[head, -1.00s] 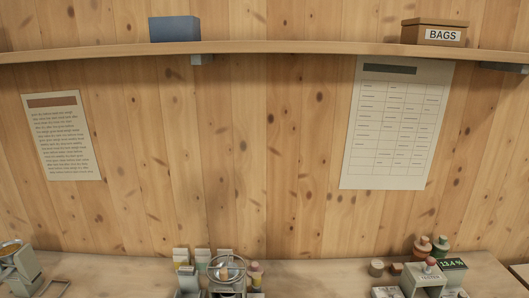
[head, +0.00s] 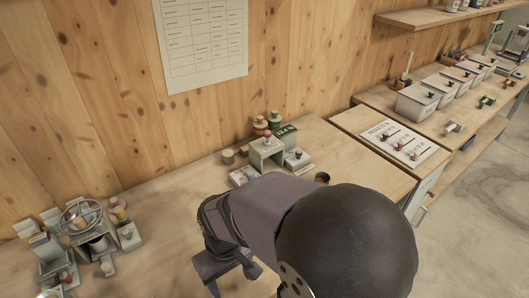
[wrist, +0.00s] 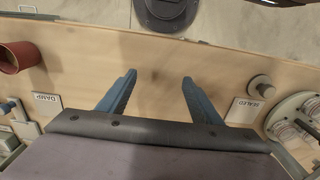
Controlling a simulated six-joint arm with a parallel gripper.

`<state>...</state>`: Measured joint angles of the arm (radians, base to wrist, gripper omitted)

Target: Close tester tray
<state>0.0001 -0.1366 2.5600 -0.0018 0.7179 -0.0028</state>
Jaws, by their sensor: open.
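The tester (head: 268,150) is a pale grey block with a red-topped knob and a dark green display, on the bench in the head view. A small grey tray with a dark knob (head: 297,158) sits low at its right side; I cannot tell how far out it is. My arm covers the bench in front of it. My gripper (wrist: 158,78) is open and empty above bare wood in the wrist view. I cannot make out the tester or its tray clearly in that view.
A DAMP label (wrist: 46,104), a SEALED label (wrist: 243,110) and a red-brown cup (wrist: 17,47) lie around the gripper. A wheeled device (head: 85,225) stands at left in the head view. Lidded white bins (head: 418,101) stand at right.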

